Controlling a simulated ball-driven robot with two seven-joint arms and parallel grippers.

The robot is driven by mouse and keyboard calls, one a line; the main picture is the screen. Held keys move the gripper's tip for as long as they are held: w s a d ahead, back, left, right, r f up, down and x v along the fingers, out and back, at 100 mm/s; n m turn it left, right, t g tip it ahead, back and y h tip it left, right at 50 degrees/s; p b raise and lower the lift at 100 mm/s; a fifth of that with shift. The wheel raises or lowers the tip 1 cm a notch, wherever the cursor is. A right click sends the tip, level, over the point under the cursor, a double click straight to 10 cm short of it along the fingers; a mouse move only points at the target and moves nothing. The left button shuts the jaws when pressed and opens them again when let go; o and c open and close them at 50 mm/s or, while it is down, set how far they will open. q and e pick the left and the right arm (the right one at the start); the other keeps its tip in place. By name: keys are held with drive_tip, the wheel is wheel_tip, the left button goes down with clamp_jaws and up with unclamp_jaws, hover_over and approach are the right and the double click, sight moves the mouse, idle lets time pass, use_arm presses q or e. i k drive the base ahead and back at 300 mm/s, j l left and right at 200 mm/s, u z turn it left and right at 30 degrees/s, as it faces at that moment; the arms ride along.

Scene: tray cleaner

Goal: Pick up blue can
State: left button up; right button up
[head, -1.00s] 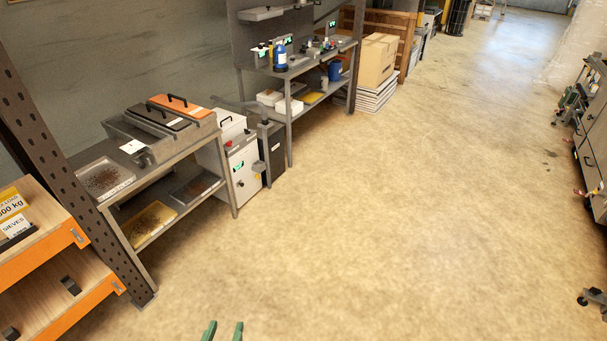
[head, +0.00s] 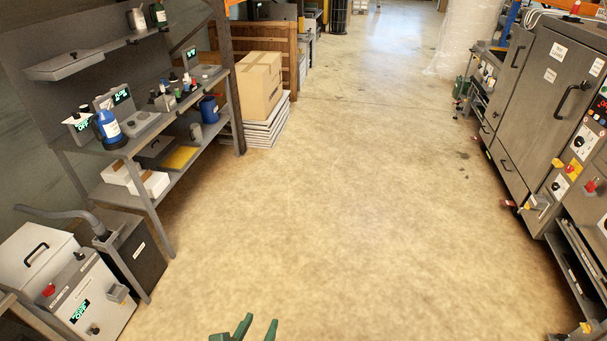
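A blue container with a white label and dark base (head: 108,129) stands upright on the left part of the grey workbench top (head: 150,131). A second blue vessel, like a can or mug (head: 209,108), stands on the lower shelf under the bench's right end. I cannot tell for sure which of them is the blue can. My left gripper (head: 257,329) shows only as green fingertips at the bottom edge. They are apart with bare floor between them, far from both blue things. My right gripper is not in view.
White boxes (head: 149,186) and a yellow tray (head: 180,158) sit on the bench's lower shelf. A cardboard box (head: 259,86) stands on stacked sheets beyond it. Grey machine cabinets (head: 546,110) line the right. The floor (head: 340,200) between is clear.

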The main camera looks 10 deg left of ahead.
sight(105, 120)
drive_tip(key=i+j+u, duration=0.3)
drive_tip(key=i, duration=0.25)
drive_tip(key=i+l+u, duration=0.1)
drive_tip(key=i+u, duration=0.25)
drive_tip(key=i, duration=0.2)
drive_tip(key=i+l+u, duration=0.1)
drive_tip(key=i+u, duration=0.2)
drive_tip(key=i, duration=0.25)
drive_tip(key=i+l+u, duration=0.35)
drive_tip(key=i, duration=0.2)
drive_tip(key=i+u, duration=0.3)
drive_tip(key=i, duration=0.25)
drive_tip(key=i+u, duration=0.25)
drive_tip(key=i, duration=0.3)
drive_tip(key=i+l+u, duration=0.3)
drive_tip(key=i, duration=0.25)
drive_tip(key=i+l+u, duration=0.25)
drive_tip(key=i, duration=0.25)
